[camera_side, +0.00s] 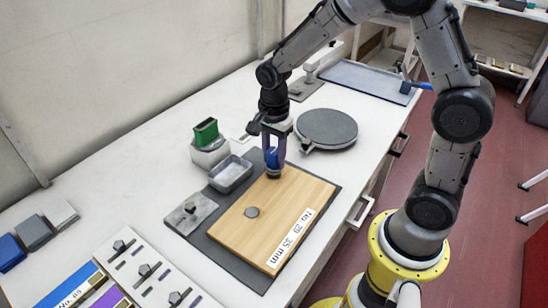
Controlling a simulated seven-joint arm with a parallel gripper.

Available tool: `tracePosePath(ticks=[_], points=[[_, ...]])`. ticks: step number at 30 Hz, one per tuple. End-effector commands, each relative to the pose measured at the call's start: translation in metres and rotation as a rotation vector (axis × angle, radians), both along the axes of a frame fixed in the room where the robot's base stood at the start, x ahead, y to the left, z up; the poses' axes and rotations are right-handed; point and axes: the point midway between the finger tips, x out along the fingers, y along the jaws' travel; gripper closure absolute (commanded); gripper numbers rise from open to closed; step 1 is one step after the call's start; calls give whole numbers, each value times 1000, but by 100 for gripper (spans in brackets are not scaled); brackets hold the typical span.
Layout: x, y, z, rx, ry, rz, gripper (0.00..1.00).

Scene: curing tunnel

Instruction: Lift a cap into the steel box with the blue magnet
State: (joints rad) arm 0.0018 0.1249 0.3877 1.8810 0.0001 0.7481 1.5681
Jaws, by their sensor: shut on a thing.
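My gripper (273,148) is shut on the blue magnet (272,158), which it holds upright at the far corner of the wooden board (262,240). A dark round cap (274,174) shows right under the magnet; whether it clings to the magnet or rests on the board I cannot tell. Another grey round cap (252,212) lies flat on the board, left of its label. The open steel box (230,188) stands to the left of my gripper, beside the board. It looks empty.
A green block stands in a grey holder (209,156) behind the box. A grey plate with a knob (190,213) lies left of the board. A round dark disc (327,129) is right of my gripper. Several tools lie on a white panel (150,270) at front left.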

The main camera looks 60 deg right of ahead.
Motion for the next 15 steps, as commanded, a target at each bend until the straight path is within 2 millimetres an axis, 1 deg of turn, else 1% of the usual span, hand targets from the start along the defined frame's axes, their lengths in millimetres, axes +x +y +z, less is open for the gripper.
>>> tracePosePath(ticks=[15], points=[[0,0,15,0,-2,0,100]])
